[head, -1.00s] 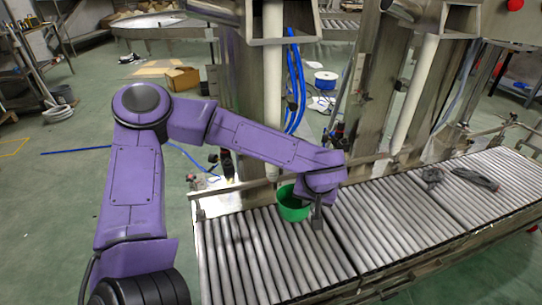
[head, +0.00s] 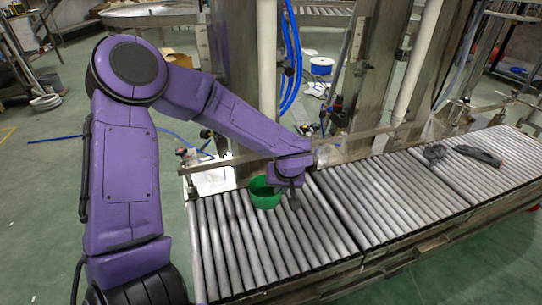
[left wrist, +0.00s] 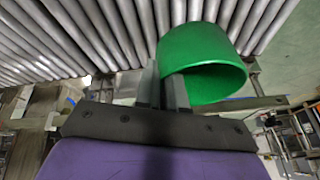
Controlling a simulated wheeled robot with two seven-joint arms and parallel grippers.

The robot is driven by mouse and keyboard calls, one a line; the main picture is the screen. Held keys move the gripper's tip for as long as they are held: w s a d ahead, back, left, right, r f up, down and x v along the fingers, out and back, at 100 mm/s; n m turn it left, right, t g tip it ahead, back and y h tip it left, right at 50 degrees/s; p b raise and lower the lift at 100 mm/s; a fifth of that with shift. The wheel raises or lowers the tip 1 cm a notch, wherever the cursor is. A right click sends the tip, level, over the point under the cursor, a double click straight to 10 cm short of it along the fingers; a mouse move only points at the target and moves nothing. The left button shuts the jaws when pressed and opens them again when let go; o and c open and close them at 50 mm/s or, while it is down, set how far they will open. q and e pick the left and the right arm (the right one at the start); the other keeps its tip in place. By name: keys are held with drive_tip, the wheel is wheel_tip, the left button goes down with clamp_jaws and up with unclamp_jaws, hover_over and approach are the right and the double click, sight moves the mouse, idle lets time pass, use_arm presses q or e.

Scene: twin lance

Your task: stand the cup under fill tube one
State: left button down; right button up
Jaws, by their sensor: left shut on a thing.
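The green cup (head: 262,198) is at the back edge of the roller conveyor, near its left end, and looks upright. It also shows large in the left wrist view (left wrist: 200,52). My left gripper (head: 292,196) is shut on the cup's wall at its right side. In the left wrist view its fingers (left wrist: 163,90) pinch the rim. A white fill tube (head: 267,80) hangs down behind my forearm, nearly in line with the cup. Its lower end is hidden by my arm. I cannot tell whether the cup touches the rollers. My right gripper is out of view.
A second white tube (head: 418,65) hangs farther right. Dark objects (head: 478,155) lie on the conveyor's right part. A metal rail (head: 370,132) runs along its back edge.

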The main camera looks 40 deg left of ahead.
use_arm(q)
drive_tip(key=w+a+f+b, duration=0.2)
drive_tip(key=w+f, duration=0.1)
drive_tip(key=w+a+f+b, duration=0.2)
drive_tip(key=w+a+f, duration=0.1)
drive_tip(key=w+a+f+b, duration=0.2)
drive_tip(key=w+f, duration=0.1)
drive_tip(key=shift+w+a, duration=0.15)
drive_tip(key=shift+a, duration=0.1)
drive_tip(key=f+b, duration=0.3)
drive_tip(key=f, duration=0.1)
drive_tip(key=shift+w+a, duration=0.2)
drive_tip(key=shift+w, duration=0.05)
drive_tip(key=shift+r, duration=0.25)
drive_tip(key=shift+f, duration=0.1)
drive_tip(key=c, duration=1.2)
unclamp_jaws()
